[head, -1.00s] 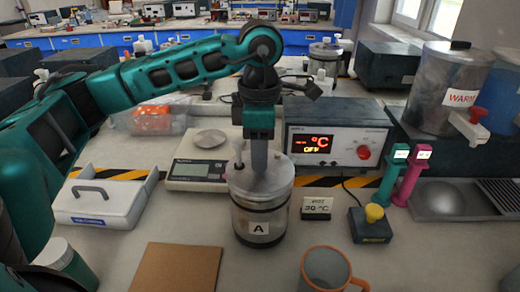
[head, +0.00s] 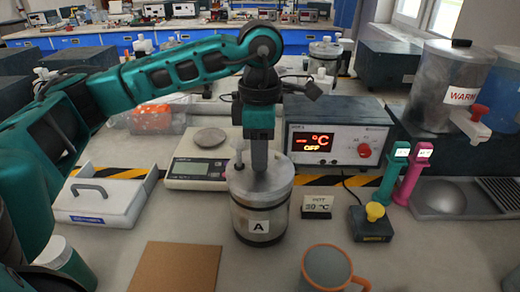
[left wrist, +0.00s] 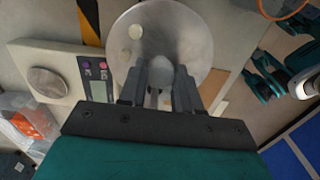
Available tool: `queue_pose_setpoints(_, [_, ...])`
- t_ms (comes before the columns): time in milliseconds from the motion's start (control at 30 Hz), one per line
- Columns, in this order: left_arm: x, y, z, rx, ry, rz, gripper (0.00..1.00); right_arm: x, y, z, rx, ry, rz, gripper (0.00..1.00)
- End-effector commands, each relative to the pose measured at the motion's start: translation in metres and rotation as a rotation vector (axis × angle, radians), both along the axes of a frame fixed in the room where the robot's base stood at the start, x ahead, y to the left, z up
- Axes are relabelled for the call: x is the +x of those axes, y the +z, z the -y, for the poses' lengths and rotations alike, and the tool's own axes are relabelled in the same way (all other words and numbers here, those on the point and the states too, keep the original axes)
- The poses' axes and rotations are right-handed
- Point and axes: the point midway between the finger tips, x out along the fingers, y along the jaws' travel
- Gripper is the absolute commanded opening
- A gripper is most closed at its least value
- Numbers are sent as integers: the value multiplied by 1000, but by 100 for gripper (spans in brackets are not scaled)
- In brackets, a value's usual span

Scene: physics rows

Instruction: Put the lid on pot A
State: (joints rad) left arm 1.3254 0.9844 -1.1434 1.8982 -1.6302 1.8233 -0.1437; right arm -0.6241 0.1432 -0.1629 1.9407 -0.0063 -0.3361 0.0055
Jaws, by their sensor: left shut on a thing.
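Pot A (head: 258,224) is a steel pot with an "A" label, standing on the bench in the middle of the head view. Its round grey lid (head: 278,180) sits at the pot's mouth and looks level; I cannot tell whether it is fully seated. My left gripper (head: 260,165) points straight down over the lid's middle. In the left wrist view, its fingers (left wrist: 160,95) are shut on the knob of the lid (left wrist: 190,40). The fingers hide most of the knob. My right gripper is not in view.
A balance (head: 197,170) and a controller box (head: 337,140) stand behind the pot. A white tray (head: 105,200) is at left, a brown board (head: 175,267) and a mug (head: 327,270) in front. A yellow-knobbed box (head: 372,225) and small sign (head: 317,206) are at right.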

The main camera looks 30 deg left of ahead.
Motion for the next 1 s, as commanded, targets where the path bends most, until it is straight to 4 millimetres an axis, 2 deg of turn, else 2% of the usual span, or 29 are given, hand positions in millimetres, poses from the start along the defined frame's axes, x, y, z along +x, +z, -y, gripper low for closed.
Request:
queue_pose_setpoints(67, [0, 0, 0, 0, 0, 1, 0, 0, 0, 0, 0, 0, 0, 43])
queue_pose_setpoints(100, [0, 0, 0, 0, 0, 1, 36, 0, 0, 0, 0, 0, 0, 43])
queue_pose_setpoints(367, [0, 0, 0, -1, 0, 1, 61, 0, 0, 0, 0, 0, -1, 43])
queue_pose_setpoints(667, [0, 1, 0, 0, 0, -1, 62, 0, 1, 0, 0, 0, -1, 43])
queue_pose_setpoints(1000, [0, 20, 0, 0, 0, 0, 62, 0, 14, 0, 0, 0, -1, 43])
